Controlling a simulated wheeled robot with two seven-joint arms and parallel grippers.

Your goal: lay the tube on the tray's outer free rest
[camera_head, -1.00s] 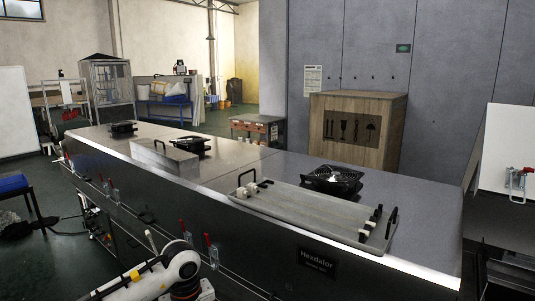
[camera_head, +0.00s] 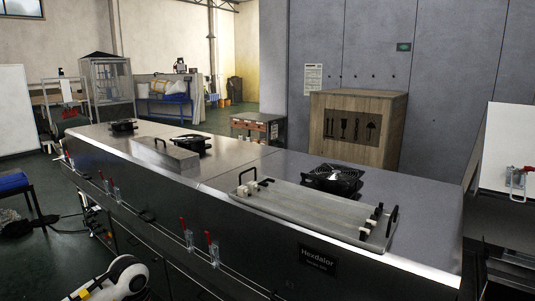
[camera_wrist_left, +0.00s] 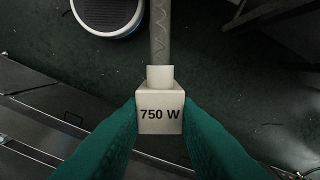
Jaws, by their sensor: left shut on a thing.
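The tube (camera_wrist_left: 160,35) shows in the left wrist view as a grey, spiral-textured rod with a pale square end block marked "750 W". My left gripper (camera_wrist_left: 160,108) is shut on this end block, a teal finger on each side. The tube runs up out of that picture, so its far end is hidden. The grey tray (camera_head: 310,208) lies on the near right part of the steel dryer top, with a black handle at each end. Pale blocks (camera_head: 247,188) stand at its left end and black and pale rests (camera_head: 371,220) at its right. My right gripper is not in view.
A black fan (camera_head: 333,179) sits behind the tray. A grey rectangular block (camera_head: 165,154) and more fans stand farther left on the dryer. Red-handled clamps (camera_head: 212,250) line its front side. A wooden crate (camera_head: 357,130) stands behind. Steel around the tray is bare.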

